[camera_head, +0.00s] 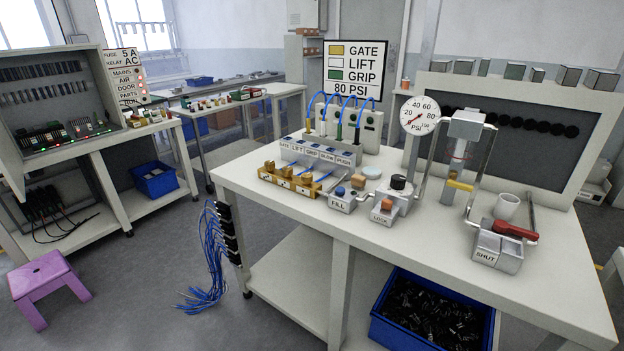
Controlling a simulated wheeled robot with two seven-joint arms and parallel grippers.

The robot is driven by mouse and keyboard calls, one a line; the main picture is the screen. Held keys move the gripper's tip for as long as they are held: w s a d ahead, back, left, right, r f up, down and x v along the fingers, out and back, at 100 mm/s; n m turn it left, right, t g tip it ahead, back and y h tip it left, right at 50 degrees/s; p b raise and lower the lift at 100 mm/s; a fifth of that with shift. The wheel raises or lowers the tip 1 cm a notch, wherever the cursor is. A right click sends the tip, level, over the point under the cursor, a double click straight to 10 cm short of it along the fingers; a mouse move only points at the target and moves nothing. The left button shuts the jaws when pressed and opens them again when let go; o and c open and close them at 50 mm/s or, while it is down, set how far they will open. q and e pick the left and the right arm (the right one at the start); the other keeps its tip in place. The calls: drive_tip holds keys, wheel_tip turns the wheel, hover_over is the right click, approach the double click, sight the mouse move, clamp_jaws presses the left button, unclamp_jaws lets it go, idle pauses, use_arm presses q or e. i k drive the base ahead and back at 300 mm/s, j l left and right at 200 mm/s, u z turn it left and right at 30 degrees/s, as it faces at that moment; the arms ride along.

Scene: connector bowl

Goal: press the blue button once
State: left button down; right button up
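A small blue button (340,191) sits on top of a grey box labelled FILL (342,203), near the front edge of the white table. Nothing covers the button. Whether it is pressed in cannot be told at this size. Neither of my grippers shows in the head view.
A LOCK box (382,216) with an orange button and a black knob (398,181) stand right of it. Brass blocks (290,181) lie left. A pressure gauge (420,115), a clear-sided press (461,150) and a red-handled SHUT box (497,250) stand farther right.

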sight(341, 190)
drive_tip(key=i+j, duration=0.2)
drive_tip(key=j, duration=0.15)
drive_tip(key=i+j, duration=0.15)
drive_tip(key=j, duration=0.2)
drive_tip(key=i+j, duration=0.2)
drive_tip(key=j, duration=0.2)
drive_tip(key=z, duration=1.9)
